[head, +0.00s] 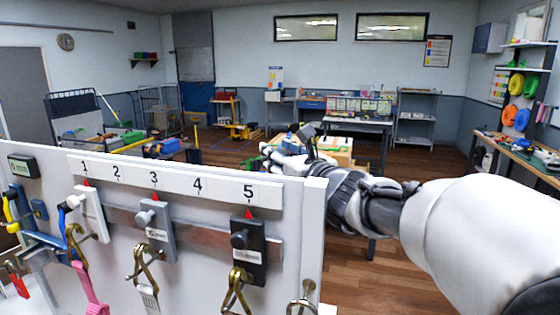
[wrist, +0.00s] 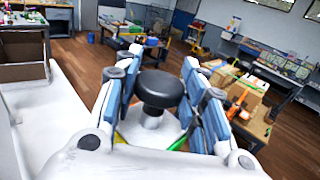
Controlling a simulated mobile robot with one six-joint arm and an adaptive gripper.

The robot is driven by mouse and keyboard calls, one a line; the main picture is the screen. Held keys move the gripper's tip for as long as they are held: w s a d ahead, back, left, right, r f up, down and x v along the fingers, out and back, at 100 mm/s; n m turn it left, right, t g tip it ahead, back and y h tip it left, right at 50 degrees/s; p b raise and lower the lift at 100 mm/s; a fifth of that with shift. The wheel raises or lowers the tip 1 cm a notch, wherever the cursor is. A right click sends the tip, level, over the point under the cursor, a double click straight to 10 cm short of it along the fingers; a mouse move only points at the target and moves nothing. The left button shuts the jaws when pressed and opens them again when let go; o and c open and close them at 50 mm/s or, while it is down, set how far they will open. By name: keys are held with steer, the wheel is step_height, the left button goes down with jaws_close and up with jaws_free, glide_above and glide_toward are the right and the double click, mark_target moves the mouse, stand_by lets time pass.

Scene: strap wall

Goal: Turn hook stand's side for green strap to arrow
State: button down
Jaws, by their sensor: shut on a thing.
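In the wrist view, a round black knob (wrist: 160,88) on a pale post stands between the two blue-padded fingers of my gripper (wrist: 162,105). The fingers are closed in around it; I take it as the hook stand's knob. A short green strip (wrist: 181,142) shows below it at the right, and a little yellow at the left. The rest of the stand is hidden by my gripper. In the head view my gripper (head: 298,138) is beyond the white panel, in front of cardboard boxes, too small to show its hold. I cannot make out the stand's arrow.
The white panel (head: 200,187) fills the lower left, numbered 1 to 5. Its white slider (head: 95,212) is at 1, grey slider (head: 160,232) at 3 and black slider (head: 250,262) at 5, with hooks below. Cardboard boxes (wrist: 243,90) stand at the right in the wrist view.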

steer(key=shift+f, duration=0.1)
steer(key=c, duration=1)
jaws_free()
steer(key=shift+s, duration=0.1)
steer(key=shift+s+d, duration=0.1)
steer(key=v, duration=0.7)
steer(key=shift+s+r, duration=0.15)
steer(key=shift+r, duration=0.1)
